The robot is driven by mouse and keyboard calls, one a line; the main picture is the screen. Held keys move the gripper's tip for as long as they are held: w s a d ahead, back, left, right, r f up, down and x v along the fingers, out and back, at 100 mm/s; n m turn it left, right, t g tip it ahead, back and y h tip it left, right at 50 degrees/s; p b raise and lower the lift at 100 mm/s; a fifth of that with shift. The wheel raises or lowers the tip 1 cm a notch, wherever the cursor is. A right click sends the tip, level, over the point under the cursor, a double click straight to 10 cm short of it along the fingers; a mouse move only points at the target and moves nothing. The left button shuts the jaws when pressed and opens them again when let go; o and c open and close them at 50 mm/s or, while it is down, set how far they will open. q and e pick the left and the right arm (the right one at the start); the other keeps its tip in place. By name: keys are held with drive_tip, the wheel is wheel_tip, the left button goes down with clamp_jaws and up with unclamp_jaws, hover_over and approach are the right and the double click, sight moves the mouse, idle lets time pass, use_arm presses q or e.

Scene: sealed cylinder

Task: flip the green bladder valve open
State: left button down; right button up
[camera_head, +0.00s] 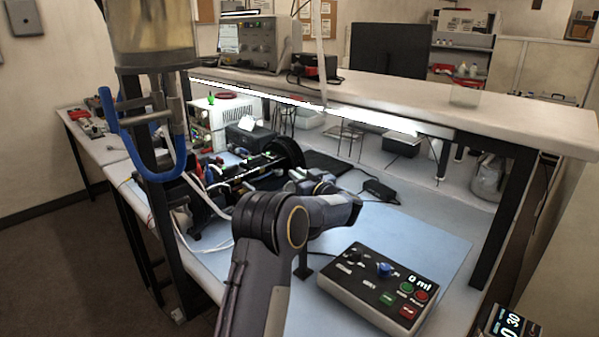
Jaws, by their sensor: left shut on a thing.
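The dark cylinder apparatus (284,156) lies on the blue bench mat, with pale fittings and a small green part (270,156) on it. My left arm reaches up from the bottom middle, and its wrist bends back toward the apparatus. My left gripper (297,179) is at the near right end of the apparatus, shut on a small part there. That part appears to be the green bladder valve, but the fingers and wrist mostly hide it, so its lever angle cannot be told. My right gripper is not in view.
A raised shelf (440,112) spans the back.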

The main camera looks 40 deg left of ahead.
use_arm(q)
drive_tip(key=g+p, duration=0.1)
drive_tip(key=n+g+p, duration=0.1)
drive_tip(key=shift+s+r+n+y+p, duration=0.1)
drive_tip(key=shift+r+n+y+p, duration=0.2)
drive_tip(key=shift+r, duration=0.05)
drive_tip(key=shift+s+f+n+g+p, duration=0.2)
drive_tip(key=shift+n+g+p, duration=0.3)
drive_tip(key=shift+g, duration=0.5)
drive_tip(key=shift+s+a+f, duration=0.1)
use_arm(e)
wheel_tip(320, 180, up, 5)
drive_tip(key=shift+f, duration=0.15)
use_arm(q)
drive_tip(key=c, duration=1.4)
unclamp_jaws()
drive_tip(key=shift+c, duration=0.2)
